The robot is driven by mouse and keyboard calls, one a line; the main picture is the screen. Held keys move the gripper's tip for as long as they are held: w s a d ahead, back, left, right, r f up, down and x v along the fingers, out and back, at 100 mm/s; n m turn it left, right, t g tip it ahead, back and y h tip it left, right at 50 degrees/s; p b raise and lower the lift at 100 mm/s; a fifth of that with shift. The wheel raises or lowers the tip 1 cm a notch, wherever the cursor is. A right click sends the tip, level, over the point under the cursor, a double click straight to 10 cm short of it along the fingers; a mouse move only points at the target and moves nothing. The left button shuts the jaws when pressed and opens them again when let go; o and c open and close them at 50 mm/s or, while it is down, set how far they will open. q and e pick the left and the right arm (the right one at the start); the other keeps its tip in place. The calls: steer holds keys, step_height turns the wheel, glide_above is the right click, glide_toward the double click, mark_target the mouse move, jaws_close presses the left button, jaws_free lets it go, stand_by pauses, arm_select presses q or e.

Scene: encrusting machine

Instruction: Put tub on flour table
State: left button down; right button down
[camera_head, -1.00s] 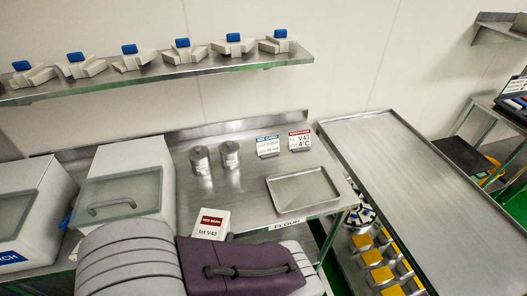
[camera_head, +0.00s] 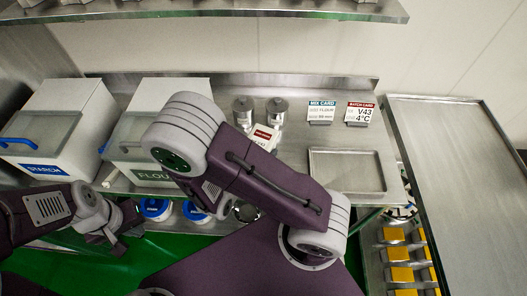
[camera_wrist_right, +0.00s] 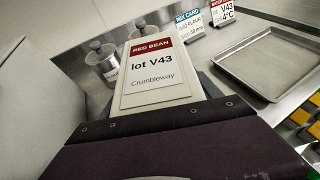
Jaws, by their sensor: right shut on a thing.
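The white tub (camera_head: 265,137) carries a red-topped "RED BEAN lot V43" label. In the head view it shows just behind my right forearm, in front of two metal canisters. In the right wrist view the tub (camera_wrist_right: 158,75) stands nearly upright in my right gripper (camera_wrist_right: 165,118), which is shut on it. The finger contact is hidden, and I cannot tell whether the tub touches the tabletop. The steel table (camera_head: 300,160) lies behind and beneath it. My left gripper (camera_head: 125,228) is low at the left, away from the tub; its jaw gap is unclear.
A starch bin (camera_head: 50,115) and a flour bin (camera_head: 160,112) stand left on the table. The canisters (camera_head: 277,112), mix card (camera_head: 322,104), batch card (camera_head: 360,114) and empty tray (camera_head: 347,172) are right. Blue-lidded containers (camera_head: 155,209) sit below. A bare steel table (camera_head: 460,180) is far right.

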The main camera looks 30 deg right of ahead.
steer(key=shift+w+d+f, duration=0.45)
steer(key=shift+w+f, duration=0.05)
steer(key=shift+w, duration=0.3)
steer(key=shift+f, duration=2.05)
steer(key=shift+c, duration=0.7)
jaws_free()
steer(key=shift+f, duration=0.15)
steer(key=shift+r, duration=0.2)
steer(key=v, duration=1.2)
steer(key=shift+f, duration=0.2)
